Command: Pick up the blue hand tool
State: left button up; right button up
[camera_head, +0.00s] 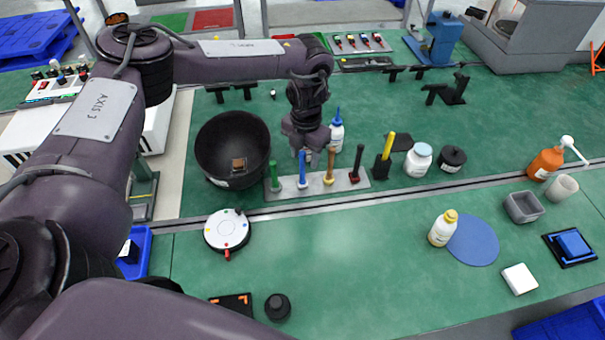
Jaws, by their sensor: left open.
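The blue hand tool (302,172) stands upright in a light grey holder plate (342,185) in the head view, between a green tool (275,174) and a tan tool (329,166). A dark red tool (356,164) stands at the holder's right end. My left gripper (303,156) points down just above and behind the blue tool's top and is open. I cannot tell from this angle whether its fingers touch the tool. My right gripper is not in view.
A black bowl (215,140) stands close left of the holder. A white bottle with a blue nozzle (337,132) is just behind my left gripper. A black block with a yellow tool (385,160) stands to the right.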

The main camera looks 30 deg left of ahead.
aim_at(302, 179)
pick_arm(q)
jog(key=f, duration=0.1)
jog(key=f+p, duration=0.1)
jog(key=f, duration=0.1)
jog(key=shift+s+a+f, duration=0.3)
jog(key=shift+a, duration=0.05)
jog(key=shift+w+f, duration=0.1)
jog(key=shift+f, duration=0.2)
grip_shut()
